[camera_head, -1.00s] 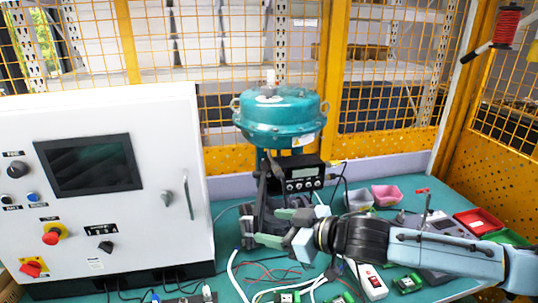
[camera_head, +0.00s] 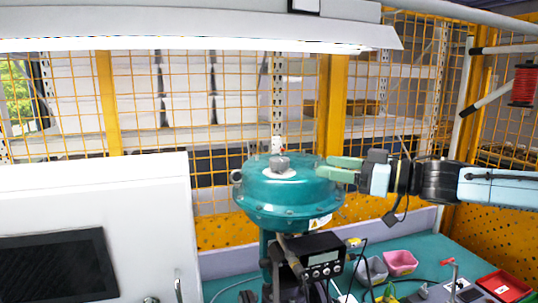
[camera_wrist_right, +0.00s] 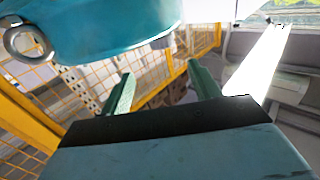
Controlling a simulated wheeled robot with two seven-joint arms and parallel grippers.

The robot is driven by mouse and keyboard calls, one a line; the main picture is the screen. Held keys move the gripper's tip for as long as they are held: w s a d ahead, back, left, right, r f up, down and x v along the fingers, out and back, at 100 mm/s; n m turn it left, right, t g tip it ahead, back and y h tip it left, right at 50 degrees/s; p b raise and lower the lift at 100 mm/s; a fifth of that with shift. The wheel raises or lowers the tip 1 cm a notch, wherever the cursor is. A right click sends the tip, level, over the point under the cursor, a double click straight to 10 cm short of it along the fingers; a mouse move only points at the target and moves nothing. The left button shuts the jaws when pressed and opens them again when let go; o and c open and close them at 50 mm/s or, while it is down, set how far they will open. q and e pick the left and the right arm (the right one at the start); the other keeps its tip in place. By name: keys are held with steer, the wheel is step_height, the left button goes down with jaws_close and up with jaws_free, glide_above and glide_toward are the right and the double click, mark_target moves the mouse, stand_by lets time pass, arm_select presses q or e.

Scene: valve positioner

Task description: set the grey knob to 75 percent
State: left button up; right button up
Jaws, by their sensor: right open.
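A grey knob (camera_head: 281,163) sits on top of the teal actuator dome (camera_head: 275,200) in the head view. The black positioner box (camera_head: 318,262) with a display and small buttons is mounted below the dome. My right gripper (camera_head: 342,170) is beside the dome's right upper edge, with its green fingers pointing left toward it. It is open and empty, to the right of the grey knob and apart from it. In the right wrist view the open fingers (camera_wrist_right: 160,85) show below the teal dome (camera_wrist_right: 100,30); the knob is not visible there. My left gripper is out of view.
A white cabinet (camera_head: 95,205) with a dark screen stands at the left. Pink (camera_head: 400,262) and red (camera_head: 502,285) bins are on the teal table at the right. A lamp bar (camera_head: 200,38) hangs above, and yellow mesh fencing is behind.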

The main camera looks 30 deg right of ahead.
mark_target(279, 158)
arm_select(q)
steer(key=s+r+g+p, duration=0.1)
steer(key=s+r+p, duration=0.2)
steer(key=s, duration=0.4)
arm_select(e)
steer(key=p+x, duration=0.5)
steer(key=x, duration=0.6)
steer(key=shift+a+r, duration=0.2)
steer(key=shift+a, duration=0.1)
steer(key=shift+w+a, duration=0.2)
steer(key=shift+w, duration=0.1)
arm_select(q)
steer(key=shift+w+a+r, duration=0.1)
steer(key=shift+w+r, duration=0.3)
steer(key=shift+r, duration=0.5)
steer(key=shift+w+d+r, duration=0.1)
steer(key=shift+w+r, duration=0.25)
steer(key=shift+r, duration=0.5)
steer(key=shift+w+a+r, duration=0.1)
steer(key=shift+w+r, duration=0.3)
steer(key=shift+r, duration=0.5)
arm_select(e)
steer(key=shift+w+a+f, duration=0.1)
steer(key=shift+w+a, duration=0.05)
steer(key=shift+w, duration=0.05)
steer(key=c, duration=1)
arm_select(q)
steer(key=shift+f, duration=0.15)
arm_select(e)
steer(key=shift+o, duration=0.2)
